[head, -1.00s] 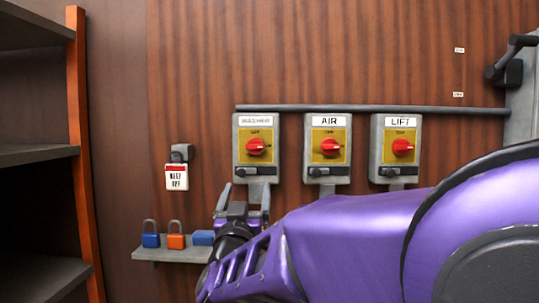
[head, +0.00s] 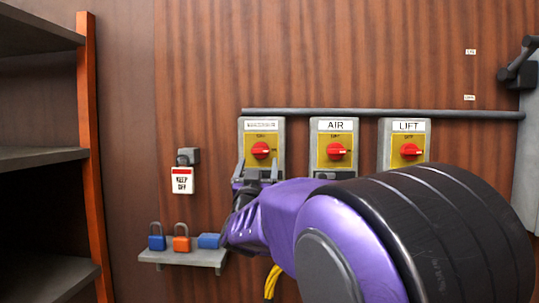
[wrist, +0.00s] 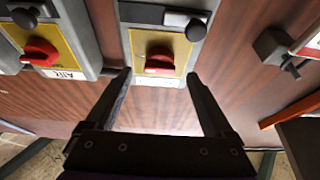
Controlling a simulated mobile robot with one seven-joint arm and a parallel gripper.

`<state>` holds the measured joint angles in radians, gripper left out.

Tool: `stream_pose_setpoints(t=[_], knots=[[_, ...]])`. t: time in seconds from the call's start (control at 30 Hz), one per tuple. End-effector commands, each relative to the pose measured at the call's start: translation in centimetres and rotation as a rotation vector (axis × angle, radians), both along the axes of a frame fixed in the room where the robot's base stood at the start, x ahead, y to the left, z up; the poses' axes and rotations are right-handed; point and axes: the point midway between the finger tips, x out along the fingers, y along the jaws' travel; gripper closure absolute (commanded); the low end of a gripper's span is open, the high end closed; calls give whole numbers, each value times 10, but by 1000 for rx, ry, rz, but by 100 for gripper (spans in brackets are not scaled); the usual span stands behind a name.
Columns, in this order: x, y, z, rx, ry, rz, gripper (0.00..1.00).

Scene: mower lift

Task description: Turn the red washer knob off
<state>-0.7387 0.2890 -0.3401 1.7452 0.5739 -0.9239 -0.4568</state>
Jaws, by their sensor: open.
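The red washer knob (head: 261,150) sits on a yellow plate on the leftmost grey switch box (head: 247,135), left of the AIR box; its white label is too small to read. In the wrist view, which is upside down, the knob (wrist: 160,60) lies ahead of the space between my fingers. My gripper (head: 259,172) is open and empty, in front of the lower part of this box. In the wrist view my gripper (wrist: 159,78) has a finger to either side of the knob's line, with no contact visible.
The AIR knob (head: 336,151) and LIFT knob (head: 410,151) are to the right. A KEEP OFF tag (head: 183,181) hangs to the left. A small shelf (head: 190,257) below holds padlocks. A grey pipe (head: 380,113) runs above the boxes; open shelving (head: 88,150) stands far left.

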Motion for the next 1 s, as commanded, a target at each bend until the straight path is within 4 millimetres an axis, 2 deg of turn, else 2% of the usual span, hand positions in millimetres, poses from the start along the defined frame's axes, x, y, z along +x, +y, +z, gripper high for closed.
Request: stream_pose_setpoints(t=[0.1,0.3,0.7,1.0], knots=[[21,-1,9,-2,-1,-1,13],[41,-1,17,-1,0,0,13],[47,-1,19,0,0,0,13],[47,-1,19,0,0,0,67]])
